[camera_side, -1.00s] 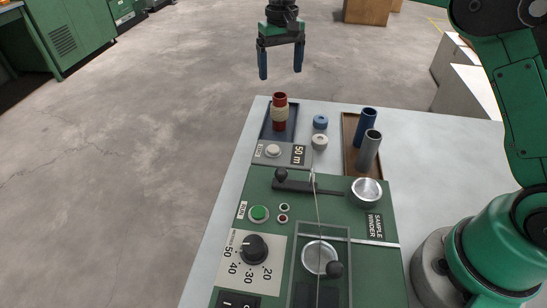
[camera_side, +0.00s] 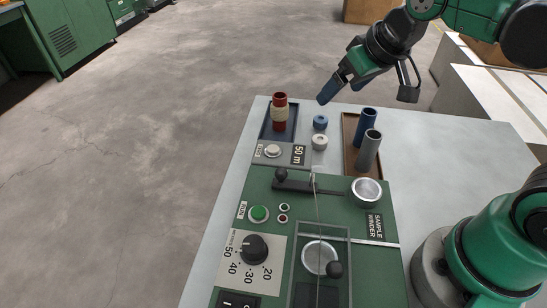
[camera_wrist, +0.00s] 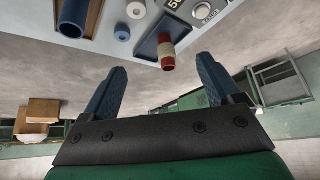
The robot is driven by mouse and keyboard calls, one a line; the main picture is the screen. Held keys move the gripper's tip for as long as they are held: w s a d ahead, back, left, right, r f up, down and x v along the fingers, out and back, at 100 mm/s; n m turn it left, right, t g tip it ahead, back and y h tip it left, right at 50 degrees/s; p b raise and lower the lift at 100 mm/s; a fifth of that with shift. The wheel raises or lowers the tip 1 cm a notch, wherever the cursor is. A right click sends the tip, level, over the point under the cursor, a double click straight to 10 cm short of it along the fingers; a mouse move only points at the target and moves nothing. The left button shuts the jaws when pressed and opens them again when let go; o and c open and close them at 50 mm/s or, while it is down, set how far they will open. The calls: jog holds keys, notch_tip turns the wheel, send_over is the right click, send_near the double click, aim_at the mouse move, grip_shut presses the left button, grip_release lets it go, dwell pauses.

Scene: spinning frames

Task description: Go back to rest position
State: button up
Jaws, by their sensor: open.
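My gripper (camera_side: 341,92) is above the far end of the table in the side view, tilted, with its blue fingers pointing down and left. In the wrist view its two blue fingers (camera_wrist: 162,88) stand wide apart with nothing between them. The red bobbin with cream yarn (camera_side: 280,112) stands upright in the dark blue tray (camera_side: 266,133); it also shows in the wrist view (camera_wrist: 166,50), beyond the fingers and apart from them.
A brown tray (camera_side: 349,127) holds a blue tube (camera_side: 366,121) and a grey tube (camera_side: 369,150). A blue ring (camera_side: 320,122) and a white ring (camera_side: 319,142) lie between the trays. The green sample winder (camera_side: 330,215) fills the near table. Open floor lies left.

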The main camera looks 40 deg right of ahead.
jog(key=shift+s+f+t, duration=0.5)
jog(key=shift+s+f, duration=0.75)
